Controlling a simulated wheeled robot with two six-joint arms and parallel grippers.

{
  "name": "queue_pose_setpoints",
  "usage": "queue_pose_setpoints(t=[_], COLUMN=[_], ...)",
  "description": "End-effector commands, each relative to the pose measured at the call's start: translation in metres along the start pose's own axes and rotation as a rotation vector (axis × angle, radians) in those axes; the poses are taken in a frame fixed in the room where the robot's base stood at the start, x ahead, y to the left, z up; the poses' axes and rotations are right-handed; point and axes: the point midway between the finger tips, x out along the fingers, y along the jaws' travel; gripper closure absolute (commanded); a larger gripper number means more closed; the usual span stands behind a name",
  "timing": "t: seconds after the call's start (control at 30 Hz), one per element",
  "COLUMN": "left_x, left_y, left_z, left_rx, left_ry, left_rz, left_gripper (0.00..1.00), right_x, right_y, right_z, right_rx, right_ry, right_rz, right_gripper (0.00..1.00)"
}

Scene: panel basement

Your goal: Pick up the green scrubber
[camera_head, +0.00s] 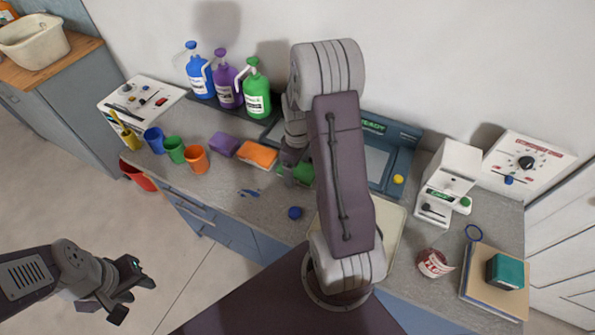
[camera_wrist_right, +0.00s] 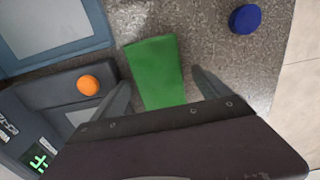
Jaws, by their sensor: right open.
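The green scrubber (camera_head: 304,174) lies flat on the grey counter in the head view, partly hidden behind my right gripper (camera_head: 287,170) and arm. In the right wrist view the green scrubber (camera_wrist_right: 153,66) is a plain green block. My right gripper (camera_wrist_right: 162,80) is open, with one finger on each side of the scrubber's near part. I cannot tell whether the fingers touch it. My left gripper (camera_head: 135,297) is open and empty, over the floor at the lower left.
An orange sponge (camera_head: 257,154) and a purple sponge (camera_head: 224,144) lie left of the scrubber. A blue round object (camera_head: 295,213) is in front; it also shows in the right wrist view (camera_wrist_right: 245,18). Pump bottles (camera_head: 228,85) stand behind. A dark panel with an orange knob (camera_wrist_right: 88,85) is close by.

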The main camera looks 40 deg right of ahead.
Motion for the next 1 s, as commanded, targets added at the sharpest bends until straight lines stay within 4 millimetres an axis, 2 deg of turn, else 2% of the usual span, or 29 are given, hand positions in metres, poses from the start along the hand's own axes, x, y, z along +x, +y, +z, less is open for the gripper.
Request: queue_pose_setpoints(t=[0.23,0.27,0.5,0.77,0.87,1.0], left_x=[0.000,0.000,0.000,0.000,0.000,-0.001], left_y=[0.000,0.000,0.000,0.000,0.000,0.000], left_z=[0.000,0.000,0.000,0.000,0.000,0.000], left_rx=[0.000,0.000,0.000,0.000,0.000,0.000], left_ry=[0.000,0.000,0.000,0.000,0.000,0.000], left_rz=[0.000,0.000,0.000,0.000,0.000,0.000], left_gripper=[0.64,0.64,0.64,0.64,0.64,0.64], right_x=[0.006,0.005,0.005,0.004,-0.004,-0.026], right_y=[0.000,0.000,0.000,0.000,0.001,0.001], right_z=[0.000,0.000,0.000,0.000,0.000,-0.001], right_rx=[0.000,0.000,0.000,0.000,0.000,0.001], right_ry=[0.001,0.001,0.001,0.002,0.002,0.004], right_rz=[0.001,0.001,0.001,0.002,0.003,0.005], right_gripper=[0.13,0.16,0.82,0.82,0.82,0.82])
